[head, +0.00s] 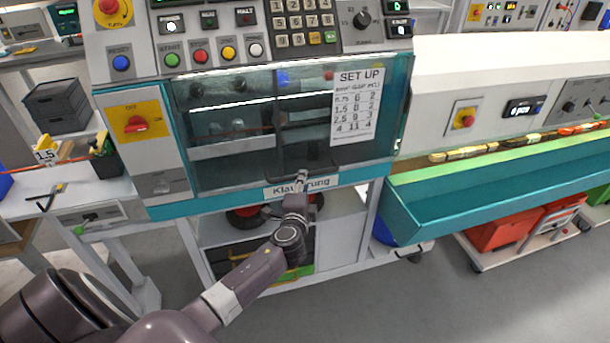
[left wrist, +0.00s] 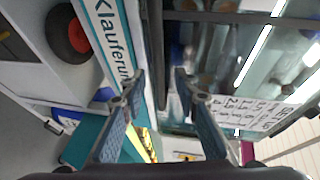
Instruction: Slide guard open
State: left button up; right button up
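The guard (head: 300,125) is a clear, tinted sliding panel on the front of the teal and white machine, with a "SET UP" sheet (head: 357,105) on it. It covers the right part of the machine's window. A dark handle bar (head: 345,168) runs along its lower edge. My left gripper (head: 302,178) is at this bar, just above the "Klauferung" label (head: 285,187). In the left wrist view my left gripper (left wrist: 157,80) has its fingers apart, with the dark handle bar (left wrist: 157,45) in line with the gap between them. I cannot tell whether they touch. My right gripper is not in view.
Buttons and a keypad (head: 297,22) sit above the window. A red knob on a yellow plate (head: 136,123) is left of it. A teal trough (head: 480,195) juts out at the right. Reels (head: 247,218) and bins stand on the shelf below. The floor in front is clear.

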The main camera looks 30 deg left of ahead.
pick_arm(q)
jog(key=shift+x, duration=2.45)
jog(key=shift+f, duration=0.1)
grip_shut()
